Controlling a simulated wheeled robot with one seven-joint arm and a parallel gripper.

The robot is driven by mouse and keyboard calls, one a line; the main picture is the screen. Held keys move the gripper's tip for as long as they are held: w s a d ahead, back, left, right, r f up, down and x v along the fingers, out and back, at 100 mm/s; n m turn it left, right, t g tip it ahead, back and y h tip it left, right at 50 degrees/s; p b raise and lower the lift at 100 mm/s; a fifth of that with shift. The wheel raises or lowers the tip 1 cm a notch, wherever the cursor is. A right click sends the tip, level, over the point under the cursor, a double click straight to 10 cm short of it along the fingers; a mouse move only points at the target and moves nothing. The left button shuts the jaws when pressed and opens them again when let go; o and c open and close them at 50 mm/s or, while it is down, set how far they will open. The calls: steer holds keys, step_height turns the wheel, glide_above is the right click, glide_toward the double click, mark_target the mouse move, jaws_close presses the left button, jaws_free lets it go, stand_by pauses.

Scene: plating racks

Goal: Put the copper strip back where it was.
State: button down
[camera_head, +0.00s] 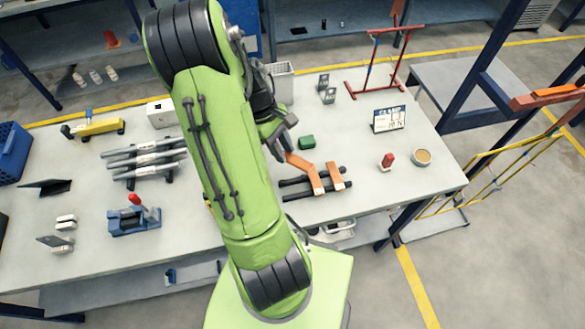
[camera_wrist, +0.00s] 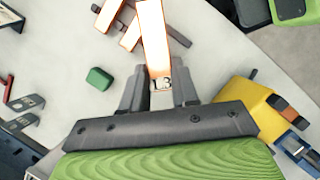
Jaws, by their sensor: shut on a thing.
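My gripper (camera_wrist: 160,88) is shut on the near end of a copper strip (camera_wrist: 154,35), which has a small white label marked 3 beside the fingers. The strip points away from the fingers toward the rack; in the head view the held strip (camera_head: 299,161) juts right from my gripper (camera_head: 280,140), partly hidden by my arm. Two other copper strips, one (camera_head: 315,180) left and one (camera_head: 335,177) right, lie side by side across the dark rack bars (camera_head: 297,195). The rack bars also show in the wrist view (camera_wrist: 178,35). Whether the held strip touches the rack, I cannot tell.
A green block (camera_head: 307,142) lies behind the rack. A red frame (camera_head: 378,75), a calendar (camera_head: 389,119), a red-topped item (camera_head: 387,162) and a cup (camera_head: 422,157) stand to the right. Grey bars (camera_head: 145,158) lie left of my arm. Bare tabletop lies between rack and calendar.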

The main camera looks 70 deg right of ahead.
steer(key=f, duration=0.6)
steer(key=f+b, duration=0.1)
steer(key=f, duration=0.2)
steer(key=shift+a+f, duration=0.25)
steer(key=shift+f, duration=0.1)
steer(key=shift+s, duration=0.1)
steer(key=shift+f+b, duration=0.55)
steer(key=shift+f, duration=0.05)
steer(key=c, duration=0.8)
jaws_free()
steer(key=shift+r, duration=0.1)
steer(key=shift+c, duration=0.2)
